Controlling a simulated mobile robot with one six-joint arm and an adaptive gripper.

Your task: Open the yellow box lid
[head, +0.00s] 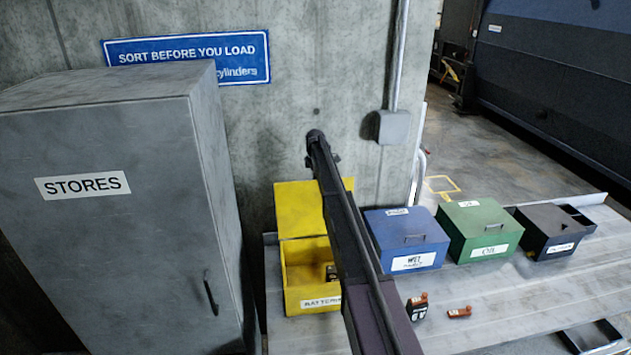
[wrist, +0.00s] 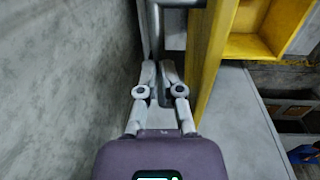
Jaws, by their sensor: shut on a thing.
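The yellow box (head: 306,297), with a partly covered battery label, stands on the bench with its front opening visible from above. Its yellow lid (head: 298,208) stands raised, about upright, at the back of the box. In the wrist view the lid (wrist: 212,50) shows as a yellow slab edge-on, with the box interior (wrist: 258,45) to its right. My gripper (wrist: 158,72) is on the wall side of the lid, shut on the grey lid handle (wrist: 178,4). The exact contact is hard to make out. My arm hides the gripper and part of the box in the head view.
Blue (head: 405,240), green (head: 480,232) and dark grey (head: 548,232) boxes stand to the right on the bench (head: 500,300). Small red-and-black items (head: 417,307) lie in front. A grey STORES cabinet (head: 110,215) stands left; the concrete wall is close behind.

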